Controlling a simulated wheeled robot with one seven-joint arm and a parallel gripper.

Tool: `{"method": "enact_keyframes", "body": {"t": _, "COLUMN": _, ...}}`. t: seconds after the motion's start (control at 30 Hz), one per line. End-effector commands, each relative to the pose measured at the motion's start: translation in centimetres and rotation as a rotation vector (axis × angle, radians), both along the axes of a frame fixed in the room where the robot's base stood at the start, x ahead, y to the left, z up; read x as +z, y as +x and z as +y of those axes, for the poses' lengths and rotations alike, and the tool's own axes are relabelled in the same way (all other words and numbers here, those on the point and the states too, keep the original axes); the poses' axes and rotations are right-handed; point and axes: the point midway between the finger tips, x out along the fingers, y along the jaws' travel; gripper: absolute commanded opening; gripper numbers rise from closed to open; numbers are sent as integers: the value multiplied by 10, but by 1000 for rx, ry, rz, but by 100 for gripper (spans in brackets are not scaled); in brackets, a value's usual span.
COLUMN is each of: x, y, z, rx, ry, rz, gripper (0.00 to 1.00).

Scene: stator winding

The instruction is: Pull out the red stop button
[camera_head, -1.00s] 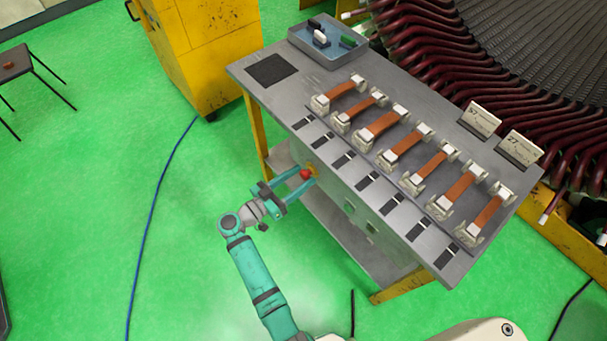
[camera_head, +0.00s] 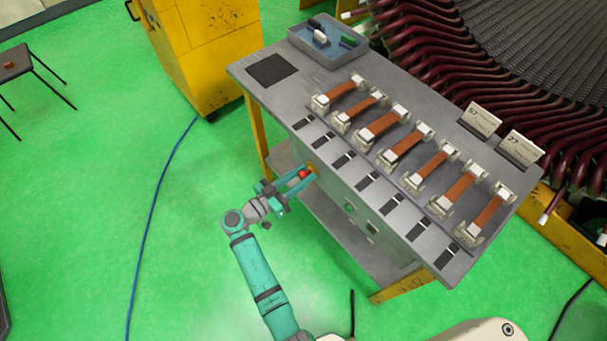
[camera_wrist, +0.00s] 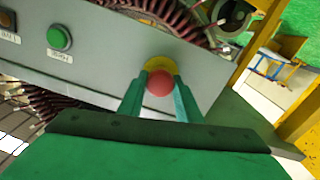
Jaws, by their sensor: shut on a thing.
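The red stop button (camera_head: 304,174) sits on a yellow backing on the front panel of the grey workbench (camera_head: 350,190). In the wrist view the red button (camera_wrist: 160,83) shows as a round head in front of its yellow disc (camera_wrist: 161,66). My gripper (camera_head: 302,180) reaches the panel from the lower left. In the wrist view its two teal fingers (camera_wrist: 160,90) stand on either side of the red button and are shut on it. The fingers cover parts of the button's sides.
A green button (camera_wrist: 59,37) is on the same panel, left of the red one in the wrist view. A blue-grey tray (camera_head: 327,45) and several copper-coloured coil pieces lie on the bench top. A yellow cabinet (camera_head: 200,50) stands behind.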

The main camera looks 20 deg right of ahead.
Motion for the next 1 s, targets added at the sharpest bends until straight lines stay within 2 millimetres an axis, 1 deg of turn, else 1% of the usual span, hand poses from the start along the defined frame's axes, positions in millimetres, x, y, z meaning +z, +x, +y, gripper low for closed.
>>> {"method": "enact_keyframes", "body": {"t": 0.03, "x": 0, "y": -1, "z": 3, "rx": 1, "ry": -1, "rz": 0, "gripper": 0}}
{"method": "enact_keyframes", "body": {"t": 0.23, "x": 0, "y": -1, "z": 3, "rx": 1, "ry": -1, "rz": 0, "gripper": 0}}
{"method": "enact_keyframes", "body": {"t": 0.27, "x": 0, "y": -1, "z": 3, "rx": 1, "ry": -1, "rz": 0, "gripper": 36}}
{"method": "enact_keyframes", "body": {"t": 0.3, "x": 0, "y": -1, "z": 3, "rx": 1, "ry": -1, "rz": 0, "gripper": 45}}
{"method": "enact_keyframes", "body": {"t": 0.33, "x": 0, "y": -1, "z": 3, "rx": 1, "ry": -1, "rz": 0, "gripper": 50}}
{"method": "enact_keyframes", "body": {"t": 0.6, "x": 0, "y": -1, "z": 2, "rx": 1, "ry": -1, "rz": 0, "gripper": 50}}
{"method": "enact_keyframes", "body": {"t": 0.73, "x": 0, "y": -2, "z": 8, "rx": 2, "ry": 0, "rz": 0, "gripper": 50}}
{"method": "enact_keyframes", "body": {"t": 0.87, "x": 0, "y": -8, "z": 26, "rx": 5, "ry": 0, "rz": 1, "gripper": 50}}
{"method": "enact_keyframes", "body": {"t": 1.0, "x": 0, "y": -17, "z": 51, "rx": 5, "ry": -1, "rz": 1, "gripper": 50}}
